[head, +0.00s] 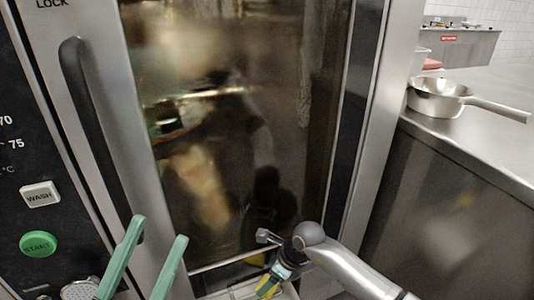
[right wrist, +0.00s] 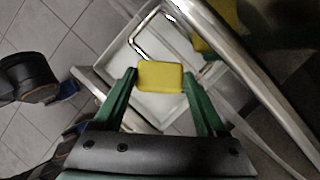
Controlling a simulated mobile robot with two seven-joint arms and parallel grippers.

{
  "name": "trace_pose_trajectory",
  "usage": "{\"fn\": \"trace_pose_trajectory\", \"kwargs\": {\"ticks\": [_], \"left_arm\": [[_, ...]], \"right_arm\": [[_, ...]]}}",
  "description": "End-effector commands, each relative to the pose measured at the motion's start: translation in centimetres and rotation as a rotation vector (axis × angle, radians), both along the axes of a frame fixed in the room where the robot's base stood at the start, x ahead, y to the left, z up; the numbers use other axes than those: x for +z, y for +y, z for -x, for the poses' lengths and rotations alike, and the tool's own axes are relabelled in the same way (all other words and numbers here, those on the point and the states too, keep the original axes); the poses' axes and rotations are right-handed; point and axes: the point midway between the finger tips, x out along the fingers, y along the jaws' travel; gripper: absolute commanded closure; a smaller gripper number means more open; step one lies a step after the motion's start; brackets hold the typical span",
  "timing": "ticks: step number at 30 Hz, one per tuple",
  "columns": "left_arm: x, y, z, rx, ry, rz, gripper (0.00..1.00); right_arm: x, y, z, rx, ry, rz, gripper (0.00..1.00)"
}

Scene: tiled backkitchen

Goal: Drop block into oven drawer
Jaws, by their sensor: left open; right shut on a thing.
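A yellow block (right wrist: 160,76) is between the green fingers of my right gripper (right wrist: 160,85), which is shut on it. In the right wrist view it is over the pale, metal-rimmed oven drawer (right wrist: 140,112), which is pulled out below. In the head view my right gripper (head: 268,284) is low in front of the oven, with a bit of yellow at its tip, and only a strip of the drawer shows near the bottom edge. My left gripper (head: 155,240) is open and empty at the lower left, in front of the oven's lower left side.
The oven's glass door (head: 245,120) is shut, with a long handle (head: 95,130) on its left. A control panel with a green start button (head: 38,244) is at far left. A steel counter (head: 475,150) with a pan (head: 438,96) stands at right. Tiled floor shows in the wrist view.

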Motion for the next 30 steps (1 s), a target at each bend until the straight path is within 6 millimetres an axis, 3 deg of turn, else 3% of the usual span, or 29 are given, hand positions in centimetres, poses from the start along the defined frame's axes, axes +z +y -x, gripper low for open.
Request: {"fn": "trace_pose_trajectory", "kwargs": {"ticks": [1, 6, 17, 18, 25, 30], "left_arm": [[-1.3, -0.1, -0.1, -0.006, 0.01, 0.004, 0.5], [-2.1, -0.1, -0.2, -0.018, 0.021, 0.012, 0.5], [-2.3, -0.2, -0.2, -0.022, 0.026, 0.017, 0.5], [-2.3, -0.2, -0.2, -0.022, 0.026, 0.017, 0.5], [-2.3, -0.2, -0.2, -0.021, 0.026, 0.017, 0.5], [-2.3, -0.2, -0.2, -0.021, 0.025, 0.017, 0.5]], "right_arm": [[-1.3, 0.1, 0.1, 0.0, 0.002, -0.001, 0.93], [-2.3, 0.0, 0.0, 0.0, 0.001, 0.0, 0.93], [-2.5, 0.0, 0.0, 0.0, 0.0, 0.001, 0.93], [-2.5, 0.0, 0.0, 0.0, 0.0, 0.001, 0.25], [-2.5, 0.0, 0.0, 0.0, 0.001, 0.0, 0.0], [-2.5, 0.0, 0.0, 0.001, 0.002, 0.001, 0.0]]}}
